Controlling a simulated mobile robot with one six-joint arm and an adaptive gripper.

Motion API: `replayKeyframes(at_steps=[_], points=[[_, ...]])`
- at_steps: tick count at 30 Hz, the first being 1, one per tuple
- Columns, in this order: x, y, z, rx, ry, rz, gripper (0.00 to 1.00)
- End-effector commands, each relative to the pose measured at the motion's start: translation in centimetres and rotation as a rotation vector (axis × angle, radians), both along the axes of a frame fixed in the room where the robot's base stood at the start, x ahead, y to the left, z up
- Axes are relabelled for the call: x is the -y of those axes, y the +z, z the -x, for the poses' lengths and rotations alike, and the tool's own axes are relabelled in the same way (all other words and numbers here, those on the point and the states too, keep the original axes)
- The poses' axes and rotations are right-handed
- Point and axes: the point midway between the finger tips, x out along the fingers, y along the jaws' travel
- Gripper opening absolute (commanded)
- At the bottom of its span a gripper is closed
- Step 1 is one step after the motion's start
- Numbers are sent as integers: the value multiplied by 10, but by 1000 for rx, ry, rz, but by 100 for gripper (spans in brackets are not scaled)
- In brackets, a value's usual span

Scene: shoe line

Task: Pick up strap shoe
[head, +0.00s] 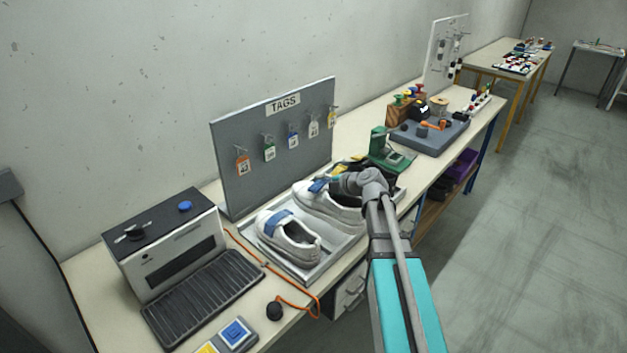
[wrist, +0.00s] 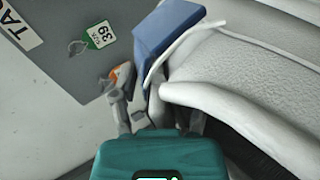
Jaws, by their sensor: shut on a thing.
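Two white shoes with blue straps are at the grey tray (head: 312,272) on the bench in the head view. The nearer shoe (head: 291,238) lies in the tray with its strap across the top. The farther strap shoe (head: 322,207) is partly hidden by my arm; its blue strap (head: 318,185) sticks up beside my gripper (head: 338,181). In the wrist view, the white shoe upper (wrist: 250,75) and the blue strap (wrist: 168,28) are close to my gripper (wrist: 160,105). My gripper is shut on this shoe near the strap. Whether the shoe touches the tray is unclear.
A grey tag board (head: 275,150) stands behind the tray. A box machine (head: 170,250) with a black ribbed mat (head: 203,297) and an orange cable (head: 280,296) are to the left. A green device (head: 385,150) stands beyond the shoes. Open floor lies right.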

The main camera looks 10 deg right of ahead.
Motion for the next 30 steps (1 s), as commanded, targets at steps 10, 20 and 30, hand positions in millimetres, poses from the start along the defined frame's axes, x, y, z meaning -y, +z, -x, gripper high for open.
replayKeyframes(at_steps=[10,20,30], points=[[20,26,53,-1,0,-1,0],[26,31,65,1,0,-1,0],[26,30,65,0,-1,-1,0]])
